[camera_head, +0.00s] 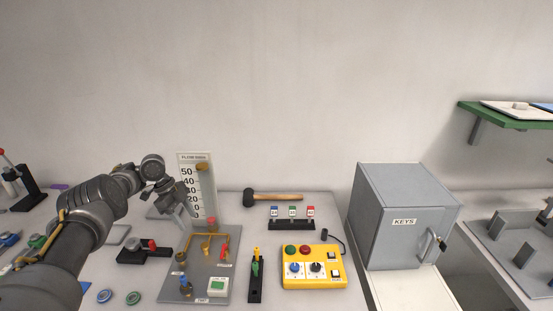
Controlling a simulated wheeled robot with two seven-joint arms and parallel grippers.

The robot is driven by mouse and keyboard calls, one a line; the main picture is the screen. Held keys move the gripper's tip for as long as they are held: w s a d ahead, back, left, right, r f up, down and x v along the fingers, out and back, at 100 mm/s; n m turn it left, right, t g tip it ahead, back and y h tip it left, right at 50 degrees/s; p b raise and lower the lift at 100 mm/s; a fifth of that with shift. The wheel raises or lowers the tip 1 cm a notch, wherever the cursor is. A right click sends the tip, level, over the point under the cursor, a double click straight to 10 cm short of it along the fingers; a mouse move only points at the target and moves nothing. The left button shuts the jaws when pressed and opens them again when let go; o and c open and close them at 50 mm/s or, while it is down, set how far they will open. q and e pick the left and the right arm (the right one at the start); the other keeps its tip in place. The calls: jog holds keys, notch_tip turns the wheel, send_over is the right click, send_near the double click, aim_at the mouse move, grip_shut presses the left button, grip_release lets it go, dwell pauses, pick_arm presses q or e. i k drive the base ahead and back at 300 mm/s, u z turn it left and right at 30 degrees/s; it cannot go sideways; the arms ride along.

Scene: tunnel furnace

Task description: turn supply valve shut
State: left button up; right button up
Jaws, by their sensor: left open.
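A grey valve panel (210,265) lies on the table in front of the flow gauge. It carries brass pipework (207,236), a red lever (224,252) at its right side and a blue-handled fitting (185,281) at its front left. Small labels sit beside these fittings, too small to read, so I cannot tell which is the supply valve. My left gripper (182,211) is open and points down above the panel's back left corner, in front of the gauge's left edge. It appears apart from the valve fittings. My right gripper is not in view.
The upright flow gauge (205,190) stands behind the panel. A mallet (270,195), a rack of coloured tags (292,222), a black holder (256,280) and a yellow control box (314,268) are to the right. A grey key cabinet (400,215) stands further right.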

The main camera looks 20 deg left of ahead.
aim_at(225, 247)
jog(key=k, duration=1)
